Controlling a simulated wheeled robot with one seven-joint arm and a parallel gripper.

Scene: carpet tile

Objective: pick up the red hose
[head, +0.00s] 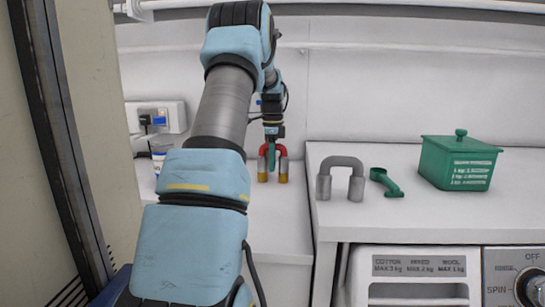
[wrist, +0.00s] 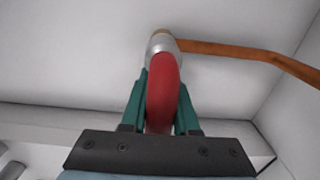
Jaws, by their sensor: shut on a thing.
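The red hose (head: 282,152) is a short upside-down U with a red bend and metal and gold-coloured ends. It stands upright over the left counter; I cannot tell whether its ends touch the surface. My gripper (head: 271,160) reaches down to it from above, its green fingers in front of the bend. In the wrist view my gripper (wrist: 161,97) has a green finger on each side of the red hose (wrist: 163,85), shut on it. One metal end of the hose shows beyond the fingers; the other is hidden.
A grey hose (head: 341,163) of like shape, a green scoop (head: 385,182) and a green lidded box (head: 460,160) stand on the right counter above a washing machine (head: 417,267). A wall socket (head: 157,117) is behind left. An orange-brown strip (wrist: 250,54) crosses the wrist view.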

